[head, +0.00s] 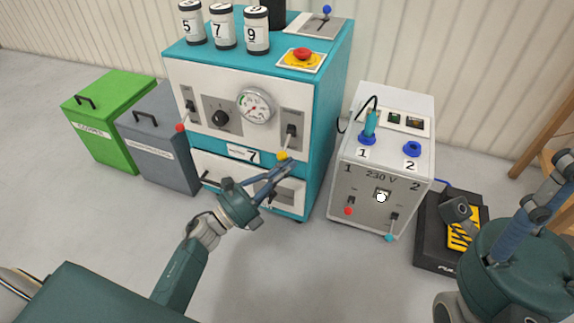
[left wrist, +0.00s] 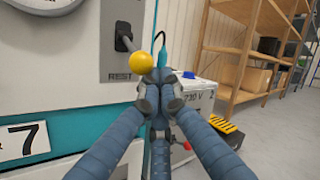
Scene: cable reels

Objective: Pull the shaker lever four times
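The teal and white machine (head: 320,110) has a lever with a yellow ball knob (head: 282,156) at the right of its front panel. In the left wrist view the yellow knob (left wrist: 141,62) is large, on a dark stem hanging from a slot; the plate below reads "REST". Another lever with a red knob (head: 180,128) is at the panel's left. The word "shaker" is not readable on either. My left gripper (head: 286,166) is just below the yellow knob. Its fingertips (left wrist: 161,92) meet, with nothing visible between them. My right gripper (head: 508,188) is spread open and empty at the right.
A white 230 V box (head: 383,185) with small red and blue levers stands right of the machine. Numbered cans (head: 223,28) and a red button (head: 302,54) are on the machine's top. Green (head: 105,115) and grey (head: 160,135) bins stand left. The floor in front is clear.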

